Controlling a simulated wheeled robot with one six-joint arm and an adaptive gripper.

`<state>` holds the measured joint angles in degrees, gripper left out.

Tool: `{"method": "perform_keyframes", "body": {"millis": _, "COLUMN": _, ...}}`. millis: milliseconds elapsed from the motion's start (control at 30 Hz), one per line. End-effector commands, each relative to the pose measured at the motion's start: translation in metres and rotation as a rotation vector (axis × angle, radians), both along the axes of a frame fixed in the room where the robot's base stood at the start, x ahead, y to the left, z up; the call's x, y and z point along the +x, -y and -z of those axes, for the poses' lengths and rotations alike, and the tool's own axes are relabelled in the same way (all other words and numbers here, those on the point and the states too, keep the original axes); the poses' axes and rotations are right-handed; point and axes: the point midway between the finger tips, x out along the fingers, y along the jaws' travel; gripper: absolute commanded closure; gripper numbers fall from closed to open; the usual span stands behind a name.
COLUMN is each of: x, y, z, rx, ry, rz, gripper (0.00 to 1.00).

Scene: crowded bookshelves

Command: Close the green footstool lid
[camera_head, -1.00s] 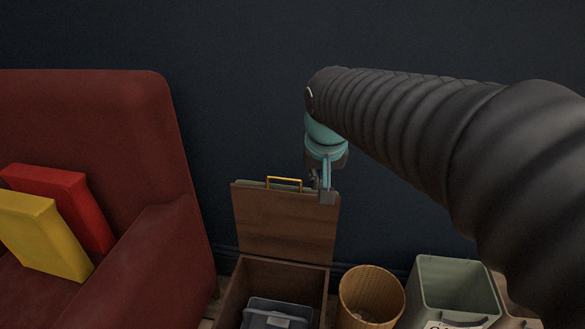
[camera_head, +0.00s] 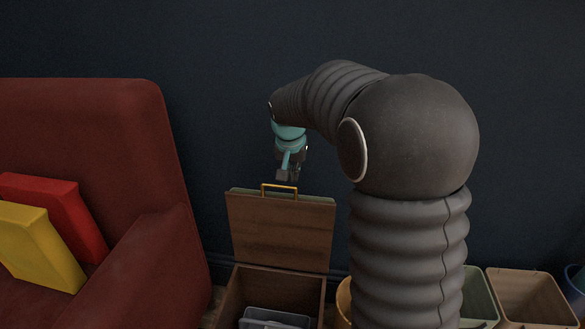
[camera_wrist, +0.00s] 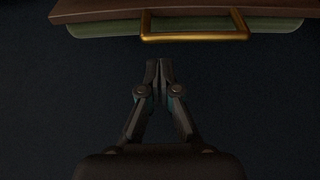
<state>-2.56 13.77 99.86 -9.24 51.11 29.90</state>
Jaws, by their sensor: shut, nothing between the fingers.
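The footstool is a wooden box (camera_head: 277,273) with its lid (camera_head: 281,228) standing open and upright at the back. The lid's wooden underside faces me, and a green edge and a gold handle (camera_head: 279,188) show along its top. My gripper (camera_head: 287,178) is just above the handle, close to the dark wall. In the wrist view my gripper (camera_wrist: 159,65) is shut and empty, pointing at the gold handle (camera_wrist: 195,37), with a small gap between. The lid's green edge (camera_wrist: 90,30) and wooden panel (camera_wrist: 100,9) also show there.
A red armchair (camera_head: 95,130) with a red book (camera_head: 75,215) and a yellow book (camera_head: 38,250) stands at the left. A grey container (camera_head: 272,318) lies inside the box. Bins, including a brown one (camera_head: 530,300), stand at the right, partly hidden by my arm.

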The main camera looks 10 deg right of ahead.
Motion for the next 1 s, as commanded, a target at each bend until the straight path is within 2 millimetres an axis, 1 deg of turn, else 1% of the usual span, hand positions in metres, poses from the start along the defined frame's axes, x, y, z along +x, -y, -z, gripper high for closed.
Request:
{"method": "perform_keyframes", "body": {"millis": 33, "x": 0.002, "y": 0.001, "z": 0.01, "rx": 0.0, "ry": -0.004, "rz": 0.001, "gripper": 1.0}}
{"method": "perform_keyframes", "body": {"millis": 200, "x": 0.009, "y": 0.004, "z": 0.035, "rx": 0.001, "ry": -0.003, "rz": 0.001, "gripper": 1.0}}
{"method": "perform_keyframes", "body": {"millis": 400, "x": 0.014, "y": 0.006, "z": 0.051, "rx": 0.001, "ry": -0.002, "rz": 0.001, "gripper": 1.0}}
{"method": "perform_keyframes", "body": {"millis": 533, "x": 0.015, "y": 0.007, "z": 0.054, "rx": 0.0, "ry": 0.0, "rz": 0.001, "gripper": 1.0}}
{"method": "perform_keyframes", "body": {"millis": 867, "x": 0.015, "y": 0.006, "z": 0.054, "rx": 0.0, "ry": 0.001, "rz": 0.0, "gripper": 1.0}}
{"method": "perform_keyframes", "body": {"millis": 1000, "x": 0.012, "y": 0.002, "z": 0.055, "rx": -0.005, "ry": 0.011, "rz": -0.005, "gripper": 1.0}}
